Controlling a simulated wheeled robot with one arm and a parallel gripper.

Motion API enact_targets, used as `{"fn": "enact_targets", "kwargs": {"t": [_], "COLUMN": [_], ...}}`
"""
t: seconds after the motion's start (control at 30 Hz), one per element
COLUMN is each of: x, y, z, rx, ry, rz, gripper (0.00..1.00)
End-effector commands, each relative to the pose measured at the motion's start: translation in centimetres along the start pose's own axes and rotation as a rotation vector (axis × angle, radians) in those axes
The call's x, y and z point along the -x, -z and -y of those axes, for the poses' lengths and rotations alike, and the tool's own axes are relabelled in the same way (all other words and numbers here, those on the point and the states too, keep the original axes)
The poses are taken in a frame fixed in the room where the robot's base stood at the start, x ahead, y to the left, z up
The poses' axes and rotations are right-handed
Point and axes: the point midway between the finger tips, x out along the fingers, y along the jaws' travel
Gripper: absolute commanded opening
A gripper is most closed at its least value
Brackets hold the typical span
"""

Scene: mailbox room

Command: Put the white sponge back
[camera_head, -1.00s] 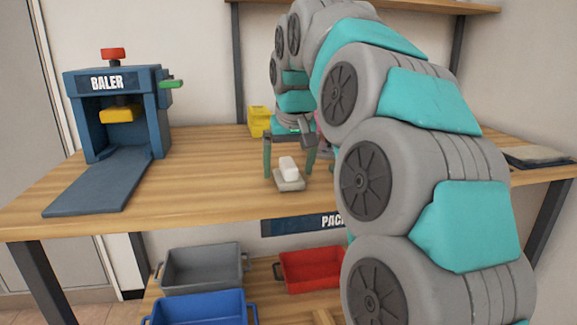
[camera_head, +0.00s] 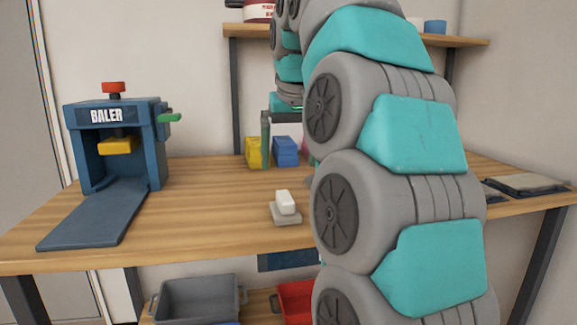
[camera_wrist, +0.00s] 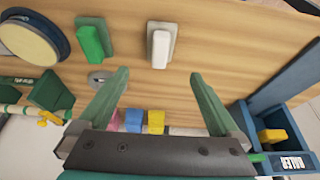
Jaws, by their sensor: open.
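The white sponge (camera_head: 286,201) lies on a small grey dish (camera_head: 286,219) near the front of the wooden table. Both also show in the wrist view, the sponge (camera_wrist: 160,49) above its middle, with the grey dish (camera_wrist: 173,30) showing around it. My gripper (camera_wrist: 160,76) is open and empty, its two green fingers spread apart. In the head view my gripper (camera_head: 284,150) is raised above the table, clear of the sponge; its right finger is mostly hidden by my arm.
A green sponge (camera_wrist: 90,42) on a dish stands beside the white one. Yellow (camera_head: 254,153) and blue (camera_head: 286,151) blocks stand at the back. The baler (camera_head: 118,145) is at the left. Grey (camera_head: 198,301) and red (camera_head: 293,302) bins sit below the table.

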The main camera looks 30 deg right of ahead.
Motion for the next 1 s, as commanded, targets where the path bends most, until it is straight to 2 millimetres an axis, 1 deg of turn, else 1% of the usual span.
{"fn": "enact_targets", "kwargs": {"t": [0.03,0.1,0.37,0.47,0.53,0.63,0.77,0.93,1.0], "x": [0.4,0.5,0.3,-0.4,-1.2,-2.9,-5.3,-8.7,-10.1], "y": [0.1,0.0,-0.3,-1.1,-2.2,-4.2,-7.8,-13.2,-15.8], "z": [0.0,0.0,0.2,0.7,1.4,2.6,4.1,5.7,6.1], "rx": [0.0,0.0,0.005,0.024,0.045,0.084,0.135,0.191,0.211], "ry": [0.0,0.0,0.0,0.001,0.003,0.006,0.01,0.017,0.021], "rz": [0.0,0.001,0.006,0.025,0.046,0.084,0.143,0.22,0.255], "gripper": [0.99,0.99,0.99,0.99,0.99,0.99,0.99,0.99,0.99]}}
